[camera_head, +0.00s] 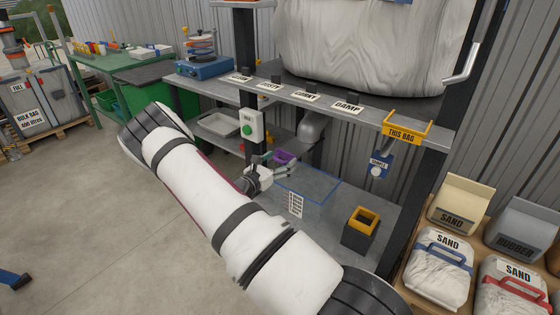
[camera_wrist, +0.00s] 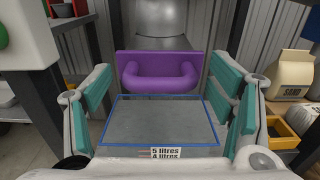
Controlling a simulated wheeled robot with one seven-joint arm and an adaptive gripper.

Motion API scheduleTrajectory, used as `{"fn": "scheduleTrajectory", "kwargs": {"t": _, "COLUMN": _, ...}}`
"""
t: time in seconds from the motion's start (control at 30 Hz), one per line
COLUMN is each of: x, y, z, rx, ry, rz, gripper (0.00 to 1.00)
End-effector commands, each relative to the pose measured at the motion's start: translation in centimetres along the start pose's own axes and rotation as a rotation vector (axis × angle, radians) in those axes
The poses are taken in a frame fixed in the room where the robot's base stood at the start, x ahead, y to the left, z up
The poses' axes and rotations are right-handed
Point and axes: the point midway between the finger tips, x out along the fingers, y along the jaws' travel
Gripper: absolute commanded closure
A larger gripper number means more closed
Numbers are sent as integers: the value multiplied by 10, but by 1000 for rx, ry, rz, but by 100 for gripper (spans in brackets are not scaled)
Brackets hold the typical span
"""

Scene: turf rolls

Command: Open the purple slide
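The purple slide (camera_wrist: 158,58) is a flat plate with a rounded loop handle (camera_wrist: 158,83), under a grey metal spout (camera_wrist: 160,20) in the wrist view. In the head view it is a small purple patch (camera_head: 285,157) by the fingers, partly hidden. My gripper (camera_wrist: 160,88) is open, its teal-padded fingers spread left and right of the handle in the wrist view. Nothing is between the pads that I can see gripped. I cannot tell the exact gap to the handle.
A clear blue-rimmed measuring box (camera_wrist: 160,147), marked in litres, sits below the slide. A dark post with a green-button box (camera_head: 249,127) stands left of my gripper. A black and yellow bin (camera_head: 360,230) is at the right, near sand bags (camera_head: 440,270).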

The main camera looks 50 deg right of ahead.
Motion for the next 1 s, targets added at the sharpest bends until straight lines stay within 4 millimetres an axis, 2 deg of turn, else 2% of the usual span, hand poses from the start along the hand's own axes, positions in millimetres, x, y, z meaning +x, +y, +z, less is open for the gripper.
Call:
{"fn": "scheduleTrajectory", "kwargs": {"t": 0.37, "x": -6, "y": 1, "z": -1, "rx": 1, "ry": 2, "rz": 1, "gripper": 22}}
{"fn": "scheduleTrajectory", "kwargs": {"t": 0.47, "x": -20, "y": 1, "z": -1, "rx": 1, "ry": 3, "rz": 3, "gripper": 22}}
{"fn": "scheduleTrajectory", "kwargs": {"t": 0.8, "x": -87, "y": 1, "z": 0, "rx": 1, "ry": 2, "rz": 4, "gripper": 22}}
{"fn": "scheduleTrajectory", "kwargs": {"t": 1.0, "x": -112, "y": 1, "z": 0, "rx": 0, "ry": 0, "rz": 2, "gripper": 22}}
